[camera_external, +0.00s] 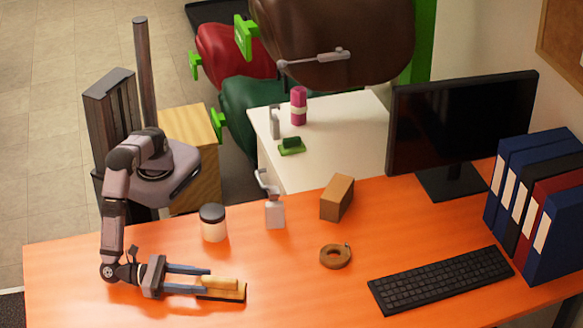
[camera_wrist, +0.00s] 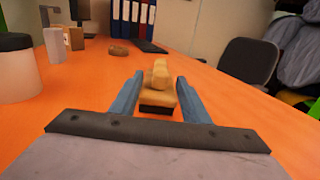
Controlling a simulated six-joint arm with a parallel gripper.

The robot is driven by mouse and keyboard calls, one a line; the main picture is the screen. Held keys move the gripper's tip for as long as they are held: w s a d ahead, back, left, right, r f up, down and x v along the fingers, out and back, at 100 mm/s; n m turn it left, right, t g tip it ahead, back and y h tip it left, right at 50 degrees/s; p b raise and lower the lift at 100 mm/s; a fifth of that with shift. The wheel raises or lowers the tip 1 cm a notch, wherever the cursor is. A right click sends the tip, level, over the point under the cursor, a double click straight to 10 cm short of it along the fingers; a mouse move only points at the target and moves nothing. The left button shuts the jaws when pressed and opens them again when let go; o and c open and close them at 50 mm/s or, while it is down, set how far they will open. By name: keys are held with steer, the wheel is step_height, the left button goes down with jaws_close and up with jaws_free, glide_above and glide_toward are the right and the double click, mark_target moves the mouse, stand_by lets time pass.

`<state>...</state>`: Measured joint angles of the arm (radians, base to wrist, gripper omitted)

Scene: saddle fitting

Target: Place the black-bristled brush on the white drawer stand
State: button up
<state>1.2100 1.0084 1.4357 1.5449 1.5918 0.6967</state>
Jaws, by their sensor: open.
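The brush, with a tan wooden handle and dark bristles (camera_external: 232,291), lies on the orange desk at the front left. In the wrist view the brush (camera_wrist: 159,90) is straight ahead, its near end between the finger tips. My gripper (camera_external: 208,281) is open and low over the desk, its two blue fingers on either side of the brush's handle. Gaps show between fingers and brush in the wrist view (camera_wrist: 158,95). The white drawer stand (camera_external: 335,150) is behind the desk, with a magenta bottle (camera_external: 298,106), a green-and-black brush (camera_external: 291,146) and a grey item (camera_external: 274,122) on top.
The stand's front right top is bare.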

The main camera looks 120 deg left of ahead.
mark_target(238, 284)
steer(key=shift+x, duration=3.15)
jaws_close()
